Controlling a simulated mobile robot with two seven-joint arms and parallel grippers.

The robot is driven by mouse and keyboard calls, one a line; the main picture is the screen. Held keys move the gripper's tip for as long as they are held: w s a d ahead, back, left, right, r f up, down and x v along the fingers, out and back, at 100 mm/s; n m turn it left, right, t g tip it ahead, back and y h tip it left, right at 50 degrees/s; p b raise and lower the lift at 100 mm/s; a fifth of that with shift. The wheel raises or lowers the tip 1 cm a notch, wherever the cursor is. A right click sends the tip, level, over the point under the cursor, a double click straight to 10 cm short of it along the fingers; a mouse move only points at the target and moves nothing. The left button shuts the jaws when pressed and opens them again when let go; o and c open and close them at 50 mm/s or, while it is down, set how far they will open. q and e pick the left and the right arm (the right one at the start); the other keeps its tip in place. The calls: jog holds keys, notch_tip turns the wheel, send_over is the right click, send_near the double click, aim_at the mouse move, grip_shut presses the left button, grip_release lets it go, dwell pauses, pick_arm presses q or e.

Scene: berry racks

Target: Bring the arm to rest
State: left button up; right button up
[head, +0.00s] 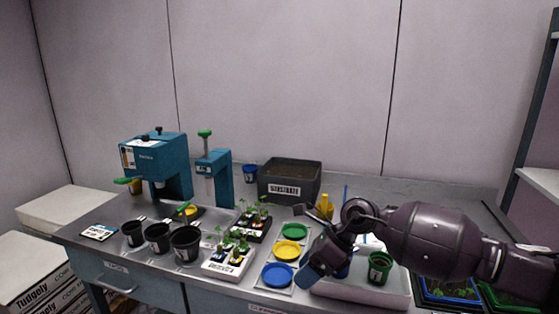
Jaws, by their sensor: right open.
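My right arm comes in from the right edge and reaches over the front right part of the bench. My right gripper (314,264) hangs beside the blue dish, with its fingers pointing down and left. It is open, and no object shows in it. The gripper and wrist hide part of the white tray (395,299) and things behind them. My left gripper is not in view.
The metal bench (111,213) holds three black pots (157,238), seedling trays (229,262), green, yellow and blue dishes (278,275), a substrate bin (289,183) and teal machines (170,165). A dark green pot (379,268) stands near my wrist. A shelf rack (540,180) stands at right.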

jog(key=s+a+r+m+t+y, duration=0.3)
jog(key=s+a+m+t+y, duration=0.4)
jog(key=m+y, duration=0.4)
jog(key=s+d+f+m+t+h, duration=0.25)
jog(key=d+f+m+h, duration=0.35)
jog(key=m, duration=0.5)
jog(key=s+d+f+m+t+h, duration=0.2)
jog(key=s+d+f+m+h, duration=0.15)
jog(key=d+m+h, duration=0.5)
jog(key=s+d+f+m+t+h, duration=0.4)
jog(key=d+m, duration=0.4)
jog(key=m, duration=0.4)
jog(key=s+d+f+m+g, duration=0.2)
jog(key=s+m+g, duration=0.15)
jog(key=s, duration=0.35)
jog(key=s+d+f+m+g+h, duration=0.1)
jog(key=s+d+f+m+g, duration=0.15)
jog(key=s+g, duration=0.4)
jog(key=s+d+f+m+g, duration=0.2)
jog(key=s+f, duration=0.1)
jog(key=s, duration=0.6)
jog(key=w+f+n+t, duration=0.1)
jog(key=w+f+t, duration=0.6)
jog(key=w+t, duration=0.1)
jog(key=shift+w+a+f+t, duration=0.15)
jog(key=shift+w+a+t, duration=0.2)
jog(key=shift+w, duration=0.15)
